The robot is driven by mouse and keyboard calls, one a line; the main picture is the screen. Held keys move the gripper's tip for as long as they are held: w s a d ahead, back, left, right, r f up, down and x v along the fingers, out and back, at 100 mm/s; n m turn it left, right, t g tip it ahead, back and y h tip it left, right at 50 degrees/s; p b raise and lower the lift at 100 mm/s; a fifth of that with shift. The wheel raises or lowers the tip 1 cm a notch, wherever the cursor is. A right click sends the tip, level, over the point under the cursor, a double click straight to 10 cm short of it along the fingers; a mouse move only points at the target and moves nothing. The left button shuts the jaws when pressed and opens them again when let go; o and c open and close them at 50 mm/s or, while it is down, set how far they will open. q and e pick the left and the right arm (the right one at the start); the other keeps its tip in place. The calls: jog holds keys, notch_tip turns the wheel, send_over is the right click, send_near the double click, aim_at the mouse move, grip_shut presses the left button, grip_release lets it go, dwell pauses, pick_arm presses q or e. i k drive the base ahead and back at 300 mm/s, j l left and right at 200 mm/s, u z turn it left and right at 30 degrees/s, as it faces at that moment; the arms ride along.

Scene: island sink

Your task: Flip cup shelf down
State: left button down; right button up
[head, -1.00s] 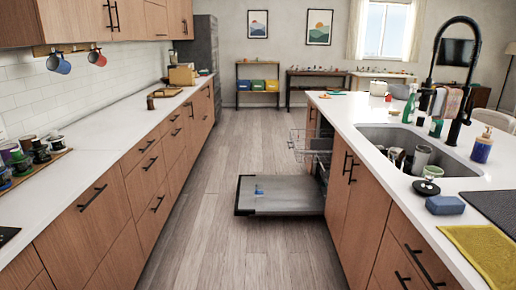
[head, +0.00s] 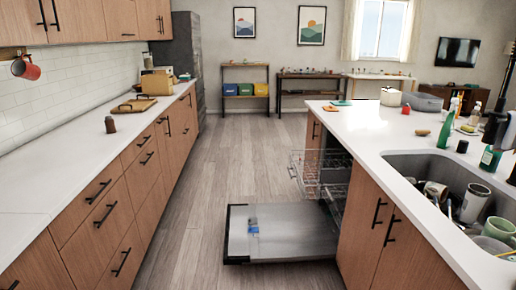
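The dishwasher stands open under the right counter, with its door (head: 285,236) folded down flat above the floor. A small blue item (head: 253,222) lies on the door. A wire rack (head: 312,168) sticks out of the dishwasher above the door. A cup shelf cannot be made out on the rack at this distance. The dishwasher's inside is mostly hidden by the cabinet front. Neither of my grippers is in view.
The wood floor (head: 205,165) between the counters is clear up to the lowered door. The island's sink (head: 460,190) at the right holds several cups and dishes. The left counter (head: 70,150) holds a brown jar (head: 110,125) and a cutting board (head: 137,105).

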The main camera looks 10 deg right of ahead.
aim_at(341, 175)
jog(key=i, duration=3.05)
jog(key=l+u, duration=0.15)
jog(key=u, duration=8.8)
